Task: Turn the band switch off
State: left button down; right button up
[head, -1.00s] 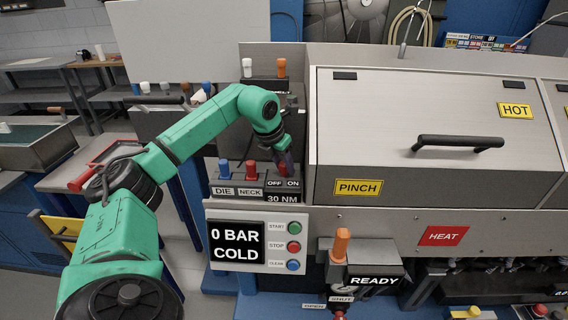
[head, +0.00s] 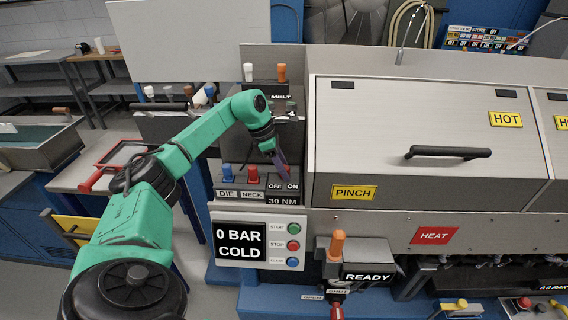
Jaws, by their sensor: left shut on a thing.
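The fingertips are small and partly hidden, so the exact hold is hard to see. My right gripper is not in view.
A blue knob (head: 227,173) and a red knob (head: 253,174) stand just left, over DIE and NECK labels. A large grey hood marked HOT (head: 400,130) rises close on the right. Below is a panel reading 0 BAR COLD (head: 240,242).

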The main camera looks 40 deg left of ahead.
pick_arm(q)
jog(key=shift+r+m+g+h+p, duration=0.15)
jog(key=shift+m+g+h+p, duration=0.25)
jog(key=shift+m, duration=1.1)
jog(key=c, duration=0.5)
grip_release()
jog(key=b+v, duration=0.1)
jog(key=v, duration=0.3)
jog(key=shift+w+a+r, duration=0.1)
jog(key=shift+a+r, duration=0.15)
jog(key=shift+r, duration=0.15)
jog(key=p+v, duration=0.1)
jog(key=v, duration=0.8)
jog(key=shift+r, duration=0.3)
